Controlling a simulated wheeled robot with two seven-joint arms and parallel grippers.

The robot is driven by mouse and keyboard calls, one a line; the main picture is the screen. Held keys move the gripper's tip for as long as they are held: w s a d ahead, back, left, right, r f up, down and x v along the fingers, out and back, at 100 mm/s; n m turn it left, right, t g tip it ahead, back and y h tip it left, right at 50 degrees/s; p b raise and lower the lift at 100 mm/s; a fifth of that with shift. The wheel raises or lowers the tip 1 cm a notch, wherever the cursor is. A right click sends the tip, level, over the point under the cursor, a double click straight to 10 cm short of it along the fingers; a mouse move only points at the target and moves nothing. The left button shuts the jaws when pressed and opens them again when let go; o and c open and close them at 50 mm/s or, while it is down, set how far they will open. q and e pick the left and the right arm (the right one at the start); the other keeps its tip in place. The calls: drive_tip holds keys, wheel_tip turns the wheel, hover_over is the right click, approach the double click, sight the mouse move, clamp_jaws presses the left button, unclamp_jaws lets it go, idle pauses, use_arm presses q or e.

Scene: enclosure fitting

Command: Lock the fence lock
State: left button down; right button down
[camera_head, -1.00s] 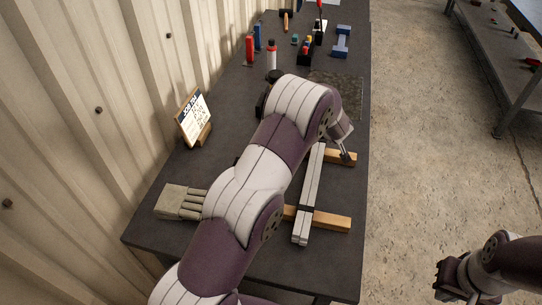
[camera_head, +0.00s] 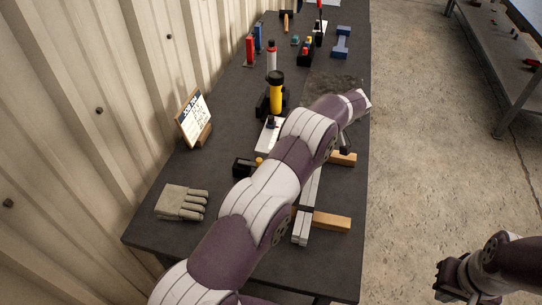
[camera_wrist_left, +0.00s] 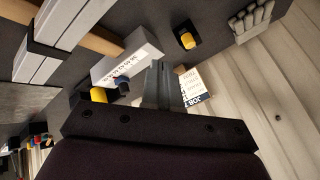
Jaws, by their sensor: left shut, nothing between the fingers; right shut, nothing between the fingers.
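A white box with printed text (camera_wrist_left: 125,62) and small blue and yellow knobs at its end lies near my left gripper (camera_wrist_left: 160,66) in the left wrist view. In the head view the white box (camera_head: 267,136) shows partly behind my left arm. Pale grey metal bars (camera_head: 303,225) lie across wooden blocks on the bench. I cannot tell which part is the fence lock. My left gripper is shut and empty; its fingertips overlap the box's edge in the wrist view, and contact cannot be judged. My right gripper (camera_head: 447,281) is shut and empty over the floor.
A black device with a yellow knob (camera_head: 246,167), a grey glove (camera_head: 182,202) and a sign on a wooden stand (camera_head: 196,118) are on the left of the bench (camera_head: 160,235). A yellow torch (camera_head: 275,95) stands behind. Wooden blocks (camera_head: 331,221) carry the bars. A wall borders the left.

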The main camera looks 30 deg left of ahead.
use_arm(q)
drive_tip(key=s+a+f+p, duration=0.1)
drive_tip(key=a+f+p, duration=0.1)
drive_tip(key=s+a+f+p, duration=0.1)
drive_tip(key=a+f+p, duration=0.1)
drive_tip(key=a+f, duration=0.1)
drive_tip(key=s+a+f+p, duration=0.2)
drive_tip(key=a, duration=0.1)
drive_tip(key=shift+a+f+p, duration=0.1)
drive_tip(key=shift+f+p, duration=0.1)
drive_tip(key=shift+p, duration=0.1)
drive_tip(key=shift+f, duration=0.1)
drive_tip(key=shift+s, duration=0.1)
drive_tip(key=shift+s+m, duration=0.25)
drive_tip(key=shift+m, duration=0.15)
